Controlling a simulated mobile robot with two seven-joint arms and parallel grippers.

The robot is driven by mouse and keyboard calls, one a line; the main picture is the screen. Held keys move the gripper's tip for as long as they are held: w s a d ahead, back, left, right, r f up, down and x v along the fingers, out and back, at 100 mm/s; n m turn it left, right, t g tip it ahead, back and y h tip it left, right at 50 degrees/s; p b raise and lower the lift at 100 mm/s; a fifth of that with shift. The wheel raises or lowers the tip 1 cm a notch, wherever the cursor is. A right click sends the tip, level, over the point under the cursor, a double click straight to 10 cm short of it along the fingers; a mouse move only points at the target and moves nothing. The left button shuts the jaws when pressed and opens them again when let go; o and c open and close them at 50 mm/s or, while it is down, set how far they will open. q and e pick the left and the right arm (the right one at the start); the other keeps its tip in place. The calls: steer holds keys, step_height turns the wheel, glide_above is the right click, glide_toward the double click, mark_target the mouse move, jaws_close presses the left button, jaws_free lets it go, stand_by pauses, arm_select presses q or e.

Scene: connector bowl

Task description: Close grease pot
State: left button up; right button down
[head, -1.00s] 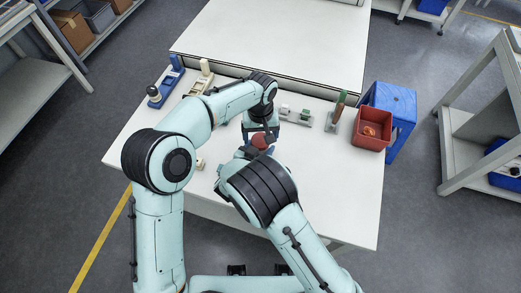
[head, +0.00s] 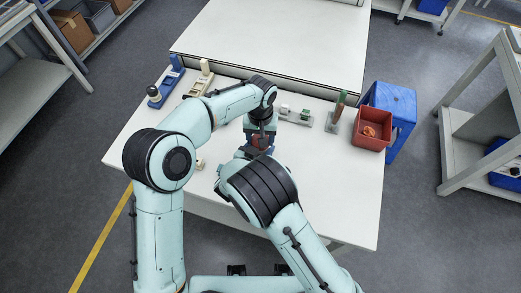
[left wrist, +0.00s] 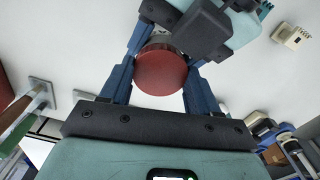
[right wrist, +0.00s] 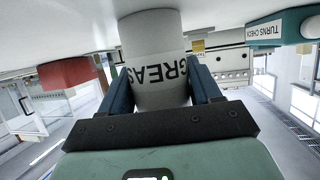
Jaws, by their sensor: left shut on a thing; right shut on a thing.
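The grease pot (right wrist: 155,55) is a pale cylinder with dark lettering reading "GREAS". It is upright at the white table, between the blue fingers of my right gripper (right wrist: 160,78), which is shut on it. The round red lid (left wrist: 161,73) is between the blue fingers of my left gripper (left wrist: 165,60), which is shut on it. My right gripper is directly below my left one. The pot's mouth is hidden, so I cannot tell how far the lid is seated.
A blue fixture (head: 165,87) and a beige fixture (head: 201,78) stand at the table's back left. A small plate with a green block (head: 305,114) and an upright green-brown piece (head: 340,99) are at right. A red bin (head: 358,140) is at the right edge beside a blue stool (head: 402,105).

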arm_select(q)
steer(key=m, duration=0.6)
steer(key=o, duration=1.2)
steer(key=shift+c, duration=0.2)
steer(key=shift+r, duration=2.25)
steer(key=shift+c, duration=0.4)
steer(key=shift+d+r+m, duration=0.1)
steer(key=shift+r+m, duration=0.2)
steer(key=shift+r, duration=1.45)
